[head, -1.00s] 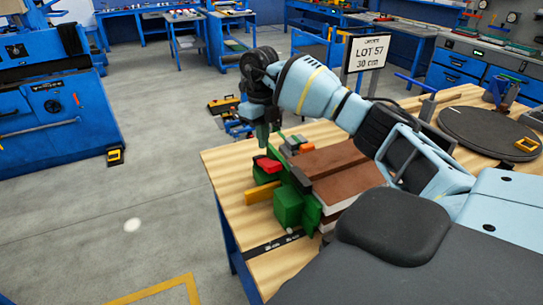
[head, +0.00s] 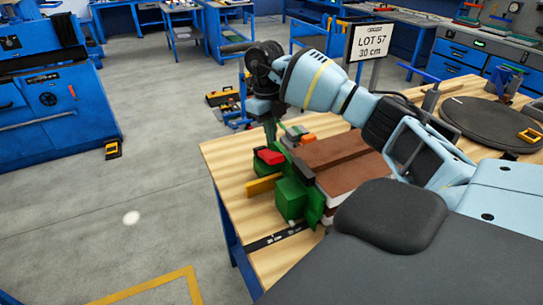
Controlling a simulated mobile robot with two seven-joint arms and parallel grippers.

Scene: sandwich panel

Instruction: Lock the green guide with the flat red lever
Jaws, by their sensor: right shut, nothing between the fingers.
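The flat red lever (head: 270,156) lies on top of the green guide (head: 291,198), at its far left end, near the left edge of the wooden bench. The guide stands against the left side of a stack of brown and white panels (head: 346,170). My right gripper (head: 270,134) points down just behind the red lever. It is shut and empty, and whether its tips touch the lever or guide cannot be told. My left gripper is not in view.
A yellow bar (head: 263,185) sticks out left of the guide. Small orange and green pieces (head: 297,133) lie behind the panels. A sign (head: 373,41) stands at the back, and a dark round turntable (head: 490,123) sits at the right. Bare bench (head: 225,158) shows at the left.

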